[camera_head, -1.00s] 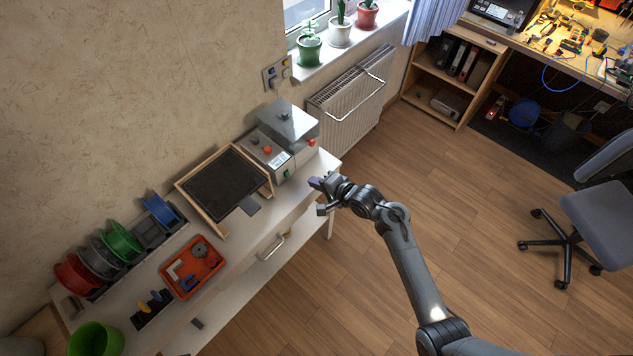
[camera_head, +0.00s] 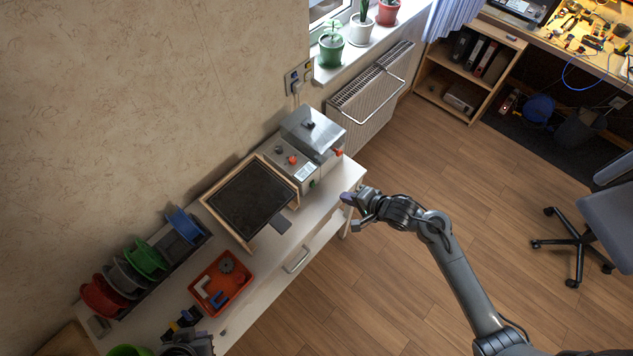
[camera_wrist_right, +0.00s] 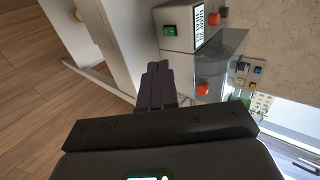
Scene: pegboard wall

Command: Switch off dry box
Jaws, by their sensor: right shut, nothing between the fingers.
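The dry box (camera_head: 292,160) is a light grey unit with a clear-topped metal lid, at the far right end of the white bench. Its front carries a small green switch (camera_head: 313,183), a label and red and dark knobs. In the right wrist view the green switch (camera_wrist_right: 169,30) shows clearly beside the label. My right gripper (camera_head: 347,199) is shut and empty, in front of the box and apart from it. Its dark fingertips (camera_wrist_right: 158,72) point toward the box front, below the switch in that picture. My left gripper (camera_head: 188,344) shows only partly at the bottom edge; its jaws are unclear.
A black framed tray (camera_head: 253,198) stands left of the box. An orange bin (camera_head: 222,283) and filament spools (camera_head: 145,258) lie further along the bench. A radiator (camera_head: 372,90) stands behind.

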